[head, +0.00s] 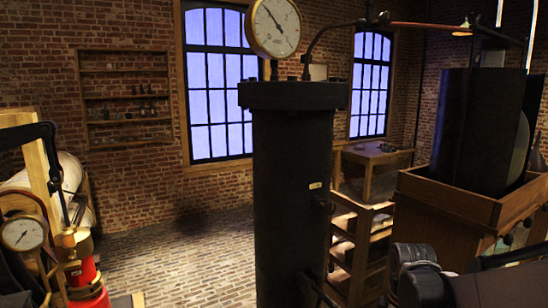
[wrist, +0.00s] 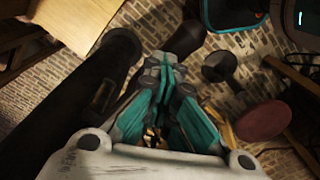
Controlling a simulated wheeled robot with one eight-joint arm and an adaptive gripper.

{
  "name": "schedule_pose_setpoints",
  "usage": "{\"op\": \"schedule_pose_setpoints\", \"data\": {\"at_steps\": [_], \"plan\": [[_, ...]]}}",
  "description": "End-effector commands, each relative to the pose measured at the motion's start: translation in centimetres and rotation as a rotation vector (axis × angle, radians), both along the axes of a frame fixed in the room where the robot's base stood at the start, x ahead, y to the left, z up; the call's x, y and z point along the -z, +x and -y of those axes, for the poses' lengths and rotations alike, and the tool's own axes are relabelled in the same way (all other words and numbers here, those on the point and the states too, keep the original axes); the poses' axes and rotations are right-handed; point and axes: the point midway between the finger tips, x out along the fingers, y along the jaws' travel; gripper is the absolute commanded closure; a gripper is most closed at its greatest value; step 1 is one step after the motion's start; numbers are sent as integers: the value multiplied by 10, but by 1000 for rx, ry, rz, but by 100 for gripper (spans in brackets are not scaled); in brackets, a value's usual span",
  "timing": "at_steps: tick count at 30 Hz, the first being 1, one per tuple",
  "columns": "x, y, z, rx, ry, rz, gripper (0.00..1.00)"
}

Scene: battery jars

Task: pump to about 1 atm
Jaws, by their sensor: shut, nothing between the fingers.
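A tall black cylinder (head: 293,190) stands upright in the middle of the head view. A round white gauge (head: 274,27) sits on its lid, its needle pointing to the upper left; I cannot read the numbers. At the left edge is a pump with a red and brass body (head: 82,270) and a black lever handle (head: 52,160). A second white gauge (head: 22,233) stands beside it. My gripper (wrist: 160,64) shows in the wrist view with its teal fingers closed together and empty, above the brick floor. I do not make out the gripper in the head view.
A wooden crate (head: 450,205) with a large dark vessel (head: 482,130) stands at the right. A thin pipe (head: 430,26) runs overhead from the cylinder's lid. A wooden stand (head: 360,225) is behind the cylinder. Brick floor (head: 190,240) between pump and cylinder is clear.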

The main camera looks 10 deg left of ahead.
Motion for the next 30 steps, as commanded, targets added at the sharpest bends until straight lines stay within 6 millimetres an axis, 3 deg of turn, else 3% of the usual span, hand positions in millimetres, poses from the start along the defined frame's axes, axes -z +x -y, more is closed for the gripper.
{"op": "schedule_pose_setpoints", "data": {"at_steps": [1, 13, 30], "plan": [[-17, 0, 0, 0, 1, 0, 100], [-90, 0, 0, 0, 0, 0, 100], [-96, 0, 0, 0, 0, 0, 100]]}}
